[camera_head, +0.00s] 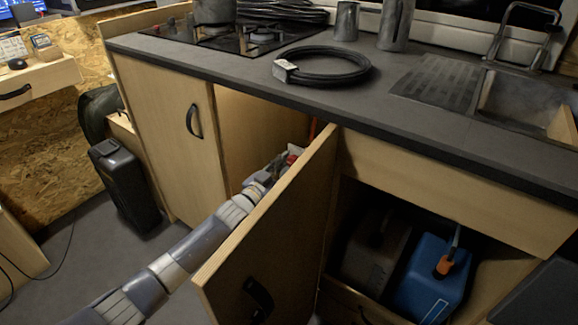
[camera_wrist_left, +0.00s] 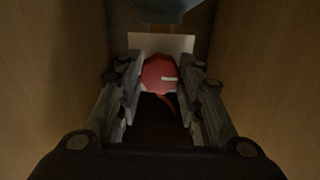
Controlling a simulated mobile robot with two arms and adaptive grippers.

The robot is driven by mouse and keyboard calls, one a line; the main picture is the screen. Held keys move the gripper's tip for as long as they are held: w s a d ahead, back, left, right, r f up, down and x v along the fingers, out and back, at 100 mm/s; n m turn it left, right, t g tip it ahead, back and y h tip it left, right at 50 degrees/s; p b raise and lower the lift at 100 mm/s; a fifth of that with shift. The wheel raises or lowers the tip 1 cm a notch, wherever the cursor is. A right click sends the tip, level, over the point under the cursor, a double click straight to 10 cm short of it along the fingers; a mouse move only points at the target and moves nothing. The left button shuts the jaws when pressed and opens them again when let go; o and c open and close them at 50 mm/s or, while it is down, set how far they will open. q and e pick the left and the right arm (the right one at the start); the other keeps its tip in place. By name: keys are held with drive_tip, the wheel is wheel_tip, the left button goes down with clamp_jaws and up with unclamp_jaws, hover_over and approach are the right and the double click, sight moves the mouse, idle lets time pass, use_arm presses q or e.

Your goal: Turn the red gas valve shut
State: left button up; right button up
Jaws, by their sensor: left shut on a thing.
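The red gas valve (camera_wrist_left: 158,75) shows in the left wrist view as a round red knob with a pale mark on its face. It sits between the two fingers of my left gripper (camera_wrist_left: 160,88), which is shut on it. A white plate (camera_wrist_left: 180,44) is behind the valve. In the head view my left arm reaches into the open cupboard, and the left gripper (camera_head: 272,168) is partly hidden by the open wooden door (camera_head: 275,235). A bit of red (camera_head: 294,153) shows there beside the door's edge. My right gripper is not in view.
The dark countertop (camera_head: 420,110) runs above the cupboard, with a coiled black hose (camera_head: 325,78) on it. The open door stands close along the right of my arm. A blue canister (camera_head: 425,280) is in the right-hand compartment. A black case (camera_head: 125,185) stands on the floor at left.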

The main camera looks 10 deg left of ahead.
use_arm(q)
drive_tip(key=m+p, duration=0.1)
drive_tip(key=m, duration=0.5)
drive_tip(key=shift+m+p, duration=0.35)
drive_tip(key=shift+m, duration=0.05)
drive_tip(key=m, duration=0.2)
drive_tip(key=shift+m, duration=0.4)
drive_tip(key=shift+f+m+b, duration=0.1)
drive_tip(key=shift+m+b, duration=0.35)
drive_tip(key=shift+m, duration=3.65)
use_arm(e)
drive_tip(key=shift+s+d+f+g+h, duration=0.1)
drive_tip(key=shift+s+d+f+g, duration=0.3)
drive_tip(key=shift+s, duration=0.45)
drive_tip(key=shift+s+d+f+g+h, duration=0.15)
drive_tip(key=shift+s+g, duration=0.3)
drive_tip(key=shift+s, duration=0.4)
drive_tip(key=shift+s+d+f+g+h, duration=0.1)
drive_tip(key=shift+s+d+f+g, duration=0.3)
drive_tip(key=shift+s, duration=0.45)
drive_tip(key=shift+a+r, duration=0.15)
use_arm(q)
drive_tip(key=o, duration=1.1)
drive_tip(key=shift+c, duration=0.2)
